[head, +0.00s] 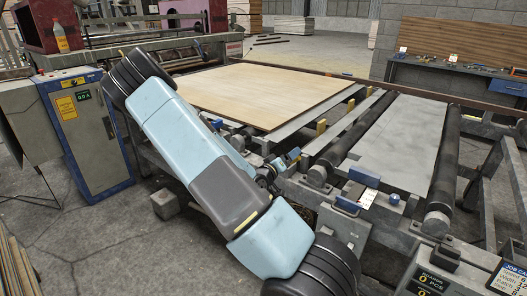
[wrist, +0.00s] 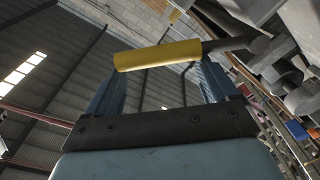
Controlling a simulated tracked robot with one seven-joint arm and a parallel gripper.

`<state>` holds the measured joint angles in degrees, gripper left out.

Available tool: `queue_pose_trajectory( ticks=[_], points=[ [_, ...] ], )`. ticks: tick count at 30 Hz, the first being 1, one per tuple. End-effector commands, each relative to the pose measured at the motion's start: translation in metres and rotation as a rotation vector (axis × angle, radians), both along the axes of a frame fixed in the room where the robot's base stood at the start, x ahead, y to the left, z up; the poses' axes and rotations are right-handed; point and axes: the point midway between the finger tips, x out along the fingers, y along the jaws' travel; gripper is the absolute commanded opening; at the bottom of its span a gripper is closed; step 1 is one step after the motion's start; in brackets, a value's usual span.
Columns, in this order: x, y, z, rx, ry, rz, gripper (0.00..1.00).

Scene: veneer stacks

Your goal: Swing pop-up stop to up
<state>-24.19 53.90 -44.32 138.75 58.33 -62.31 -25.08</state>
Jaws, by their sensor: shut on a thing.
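In the wrist view my gripper (wrist: 157,58) has its two blue fingers on a yellow cylindrical grip (wrist: 150,55). A dark rod (wrist: 230,43) runs from the grip toward the upper right. I take it for the stop's lever; its far end is not clear. In the head view my gripper (head: 287,160) shows small beside the machine frame, partly behind my arm. The yellow grip cannot be made out there. Small yellow blocks (head: 321,126) stand along the rail by the panel; I cannot tell which is the pop-up stop.
A wooden veneer sheet (head: 258,94) lies on the machine bed. Dark rollers (head: 443,165) and a grey plate (head: 396,137) are to the right. A bench with tools (head: 457,80) is at the back right.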

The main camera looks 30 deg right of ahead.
Motion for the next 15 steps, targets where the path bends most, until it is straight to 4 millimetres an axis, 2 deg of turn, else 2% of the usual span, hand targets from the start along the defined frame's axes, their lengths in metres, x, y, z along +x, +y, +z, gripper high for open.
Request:
queue_pose_trajectory(
  ticks=[1,4,10,13,15],
  points=[
    [-0.014,-0.004,-0.01,0.022,0.028,-0.027,0.72],
    [-0.014,-0.003,-0.01,0.023,0.027,-0.026,0.63],
    [-0.016,0.008,-0.011,0.025,0.025,-0.022,0.6],
    [-0.018,0.018,-0.011,0.026,0.024,-0.019,0.49],
    [-0.019,0.024,-0.011,0.026,0.023,-0.016,0.47]
  ],
)
